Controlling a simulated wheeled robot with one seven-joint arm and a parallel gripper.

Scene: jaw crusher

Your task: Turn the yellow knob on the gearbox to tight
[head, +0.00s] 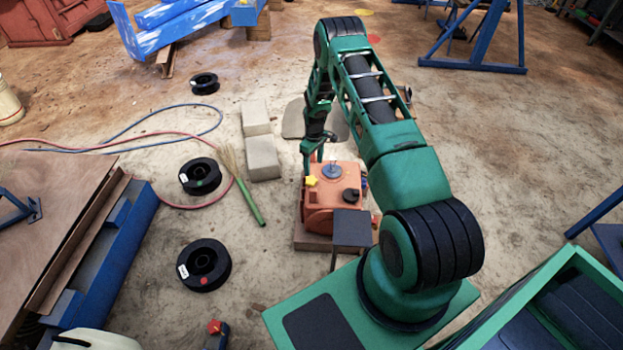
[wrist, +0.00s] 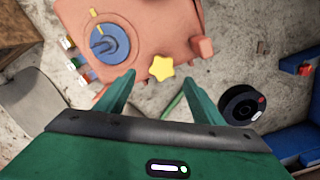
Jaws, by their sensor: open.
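The orange gearbox (head: 333,207) sits on a low board in front of me, below my arm. The yellow star-shaped knob (head: 311,181) is on its left side in the head view. In the wrist view the yellow knob (wrist: 162,68) lies just beyond and between my fingertips, at the edge of the orange body (wrist: 150,30). My gripper (wrist: 162,82) is open and empty, with one green finger to each side of the knob's line; I cannot tell how far apart in depth they are. A blue dial (wrist: 108,42) with a yellow mark beside it is on the gearbox.
A black knob (head: 351,195) and a dark box (head: 352,229) are at the gearbox's near right. Grey blocks (head: 262,158), a straw brush (head: 250,202) and black spools (head: 200,176) lie left of it. A blue-framed table (head: 95,245) stands further left.

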